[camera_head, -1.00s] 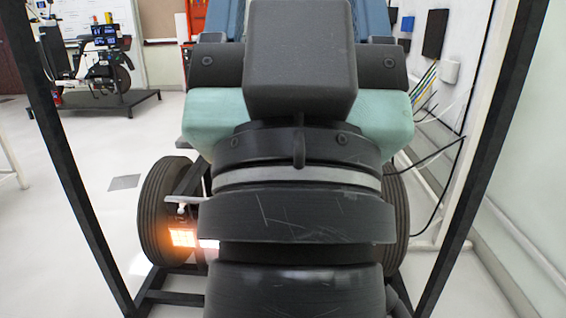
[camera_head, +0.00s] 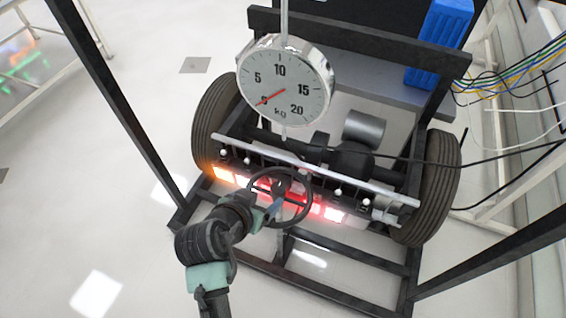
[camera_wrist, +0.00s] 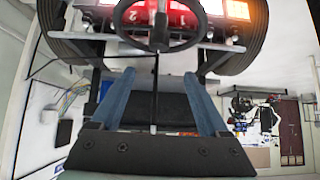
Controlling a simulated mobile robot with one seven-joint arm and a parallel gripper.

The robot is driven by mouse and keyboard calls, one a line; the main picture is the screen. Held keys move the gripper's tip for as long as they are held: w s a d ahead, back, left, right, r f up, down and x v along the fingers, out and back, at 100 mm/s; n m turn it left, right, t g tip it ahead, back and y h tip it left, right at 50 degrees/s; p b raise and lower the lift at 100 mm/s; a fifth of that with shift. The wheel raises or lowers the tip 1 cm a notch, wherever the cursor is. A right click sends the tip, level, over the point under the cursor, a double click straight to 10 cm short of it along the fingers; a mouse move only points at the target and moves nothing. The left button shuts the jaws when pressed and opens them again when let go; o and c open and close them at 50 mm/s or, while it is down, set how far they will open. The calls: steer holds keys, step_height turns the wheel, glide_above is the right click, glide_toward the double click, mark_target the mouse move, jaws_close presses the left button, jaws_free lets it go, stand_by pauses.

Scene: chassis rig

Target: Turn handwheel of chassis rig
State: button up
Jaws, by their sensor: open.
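The handwheel (camera_head: 311,196) is a black ring with a dark hub on the front of the chassis rig, before a row of lit red and orange lamps. It also shows at the top of the wrist view (camera_wrist: 118,22), cut off by the frame's edge. My gripper (camera_head: 276,205) reaches up from the lower left to the wheel and overlaps its left and lower part in the head view. In the wrist view my two blue fingers (camera_wrist: 159,76) stand wide apart with nothing between them, and the wheel lies beyond their tips. Contact with the rim cannot be made out.
A round kg dial scale (camera_head: 284,85) hangs above the rig, its red needle near 0. Tyres (camera_head: 217,123) flank the lamp bar (camera_head: 318,168). Dark frame posts (camera_head: 118,105) stand at left and right. Cables cross at right; the left floor is clear.

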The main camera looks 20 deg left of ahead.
mark_target(278, 189)
steer(key=b+x, duration=0.1)
steer(key=x, duration=0.3)
steer(key=b+x, duration=0.1)
steer(key=x, duration=0.3)
steer(key=b+x, duration=0.1)
steer(key=x, duration=0.4)
steer(key=shift+s+d+f, duration=0.1)
steer(key=shift+s+f, duration=0.2)
jaws_close()
stand_by(0.9)
